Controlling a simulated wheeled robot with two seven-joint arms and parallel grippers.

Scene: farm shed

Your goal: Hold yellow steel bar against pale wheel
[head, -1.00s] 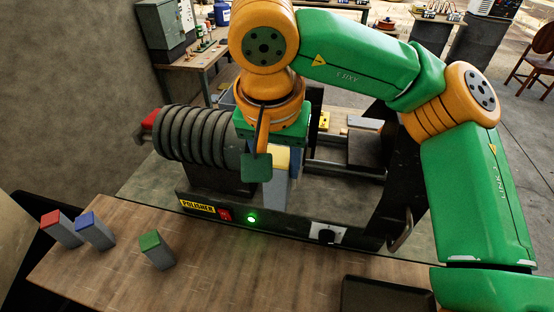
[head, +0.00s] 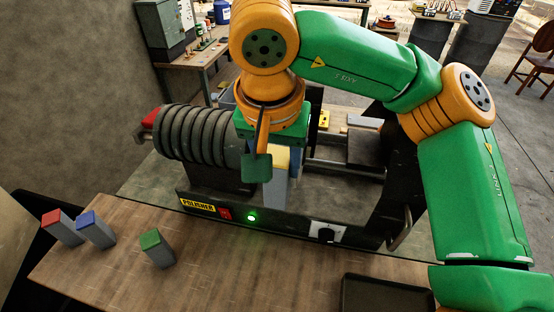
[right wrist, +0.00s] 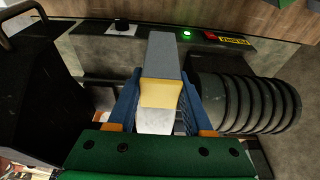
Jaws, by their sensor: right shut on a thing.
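My right gripper (head: 278,150) points down over the polisher and is shut on the yellow steel bar (head: 279,188). The bar is a grey block with a yellow end, held upright with that end up. In the right wrist view the bar (right wrist: 163,58) sits between the blue fingers of the gripper (right wrist: 158,104). A pale surface (right wrist: 155,122) shows just behind the bar there, probably part of the pale wheel. The arm hides the wheel in the head view, and I cannot tell whether bar and wheel touch. My left gripper is not in view.
The polisher's ribbed dark motor (head: 195,136) is left of the bar. A green light (head: 251,218) glows on its front panel. A dark tray (head: 388,293) lies at right.

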